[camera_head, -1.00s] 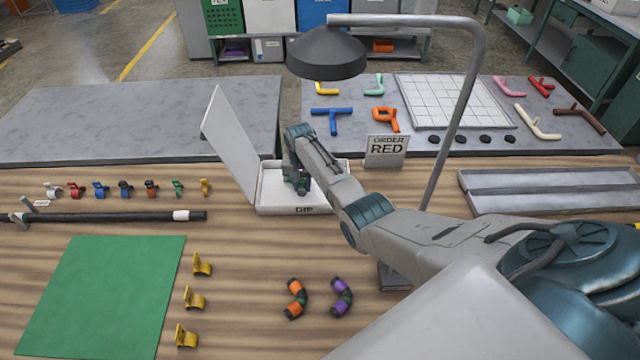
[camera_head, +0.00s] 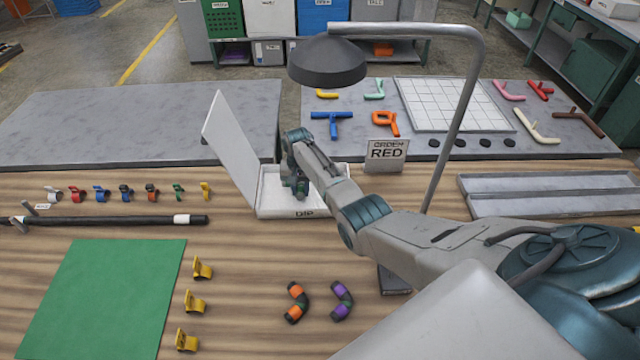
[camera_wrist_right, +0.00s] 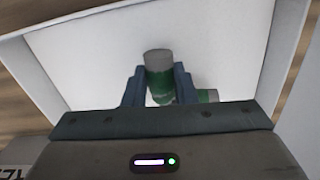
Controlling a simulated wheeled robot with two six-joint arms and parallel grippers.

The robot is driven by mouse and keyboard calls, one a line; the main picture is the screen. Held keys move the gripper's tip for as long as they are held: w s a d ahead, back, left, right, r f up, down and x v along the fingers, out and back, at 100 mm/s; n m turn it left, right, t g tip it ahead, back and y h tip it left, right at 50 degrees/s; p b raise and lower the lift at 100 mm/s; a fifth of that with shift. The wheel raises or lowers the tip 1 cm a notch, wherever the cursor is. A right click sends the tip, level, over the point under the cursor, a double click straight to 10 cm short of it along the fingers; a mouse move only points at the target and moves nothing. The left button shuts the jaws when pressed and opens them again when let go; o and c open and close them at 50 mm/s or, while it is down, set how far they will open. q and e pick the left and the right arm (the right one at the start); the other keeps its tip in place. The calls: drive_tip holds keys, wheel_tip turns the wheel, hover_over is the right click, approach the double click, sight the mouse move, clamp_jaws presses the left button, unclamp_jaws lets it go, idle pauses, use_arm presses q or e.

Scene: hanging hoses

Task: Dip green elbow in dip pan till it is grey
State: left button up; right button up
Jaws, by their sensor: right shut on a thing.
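My right gripper (camera_head: 301,188) is down inside the white dip pan (camera_head: 272,207), which is marked DIP. In the right wrist view the gripper (camera_wrist_right: 159,88) is shut on the green elbow (camera_wrist_right: 160,82). The elbow's upper end is grey and its middle is green. Its other end shows at the right, greyish with some green, partly hidden behind a finger. The pan's white floor and walls surround it. I cannot tell whether the elbow touches the floor. In the head view the gripper hides most of the elbow. My left gripper is not in view.
The pan's white panel (camera_head: 228,140) stands tilted up at its left. A sign reading ORDER RED (camera_head: 386,154) and a lamp (camera_head: 327,62) are close by. Two other elbows, orange (camera_head: 297,302) and purple (camera_head: 342,300), lie in front. A grey tray (camera_head: 550,193) lies right.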

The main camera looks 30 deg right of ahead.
drive_tip(key=shift+s+d+r+p, duration=0.1)
drive_tip(key=shift+s+d+p, duration=0.4)
drive_tip(key=shift+d, duration=0.3)
drive_tip(key=shift+s+d+f+p, duration=0.1)
drive_tip(key=shift+s+d+p, duration=0.35)
drive_tip(key=shift+d, duration=0.3)
drive_tip(key=shift+s+d+r+p, duration=0.1)
drive_tip(key=shift+s+d+p, duration=0.4)
drive_tip(key=shift+d, duration=0.3)
drive_tip(key=shift+s+d+p, duration=0.4)
drive_tip(key=shift+s+d, duration=0.2)
drive_tip(key=shift+d, duration=0.35)
drive_tip(key=shift+r+p, duration=0.35)
drive_tip(key=shift+r, duration=1.1)
wheel_tip(320, 180, up, 8)
drive_tip(key=shift+f, duration=0.1)
